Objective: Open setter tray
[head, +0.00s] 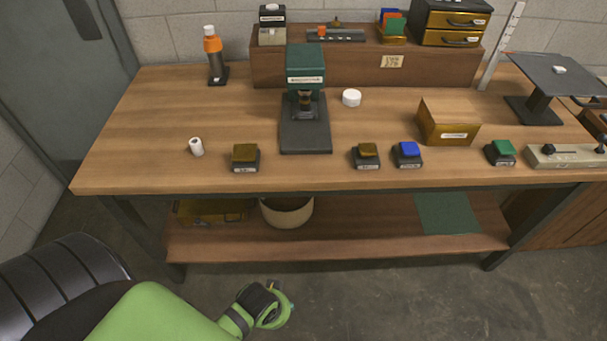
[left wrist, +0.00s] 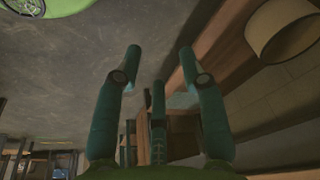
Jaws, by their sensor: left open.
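A dark green press-like machine (head: 305,70) stands upright at the middle of the workbench, with a black base (head: 305,140) reaching toward the front edge. It may be the setter, but its label is too small to read. I cannot make out a separate tray on it. My left gripper (head: 282,296) is low in front of the bench, over the floor and well apart from the machine. In the left wrist view its teal fingers (left wrist: 160,58) are spread and empty. My right gripper is not in view.
A raised back shelf (head: 350,68) carries brass drawers (head: 452,25). A pale bin (head: 287,211) sits on the lower shelf.

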